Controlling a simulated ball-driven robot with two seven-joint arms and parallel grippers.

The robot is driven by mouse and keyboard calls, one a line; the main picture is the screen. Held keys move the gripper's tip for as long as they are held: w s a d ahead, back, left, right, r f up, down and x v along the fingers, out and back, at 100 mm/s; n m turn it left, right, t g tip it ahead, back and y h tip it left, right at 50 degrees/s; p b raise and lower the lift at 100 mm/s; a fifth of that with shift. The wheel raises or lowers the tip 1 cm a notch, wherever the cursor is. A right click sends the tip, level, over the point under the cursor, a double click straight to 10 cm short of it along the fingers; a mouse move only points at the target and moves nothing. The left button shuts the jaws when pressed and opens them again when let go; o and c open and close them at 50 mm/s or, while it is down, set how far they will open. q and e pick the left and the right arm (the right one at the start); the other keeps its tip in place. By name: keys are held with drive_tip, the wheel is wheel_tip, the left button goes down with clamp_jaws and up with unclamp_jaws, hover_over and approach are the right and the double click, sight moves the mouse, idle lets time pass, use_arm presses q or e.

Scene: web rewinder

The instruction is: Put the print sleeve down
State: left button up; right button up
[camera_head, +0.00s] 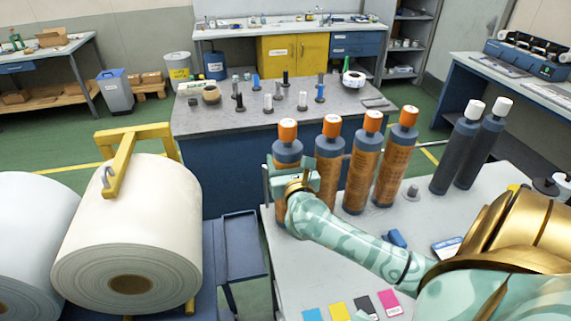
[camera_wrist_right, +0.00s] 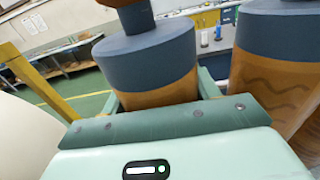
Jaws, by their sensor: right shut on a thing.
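A row of print sleeves stands on the grey table at the right, with brown patterned bodies, blue-grey ends and orange caps. The leftmost print sleeve (camera_head: 287,152) is upright at the table's left edge, and my right gripper (camera_head: 300,178) is shut around it. In the right wrist view the held print sleeve (camera_wrist_right: 150,62) rises between my jaws (camera_wrist_right: 160,100), and a neighbouring sleeve (camera_wrist_right: 275,65) is close on the right. My arm hides the held sleeve's lower part, so I cannot tell whether it touches the table. My left gripper is not in view.
Two dark sleeves with white caps (camera_head: 457,147) stand farther right. Colour cards (camera_head: 339,312) lie at the table's front. Large white rolls (camera_head: 130,235) with a yellow frame (camera_head: 122,160) are at the left. A bench with small cylinders (camera_head: 215,118) is behind.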

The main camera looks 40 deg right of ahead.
drive_tip(key=shift+r, duration=0.1)
drive_tip(key=shift+f, duration=0.2)
drive_tip(key=o, duration=1.1)
drive_tip(key=v, duration=1.2)
drive_tip(key=shift+r, duration=0.25)
drive_tip(key=shift+s+f, duration=0.1)
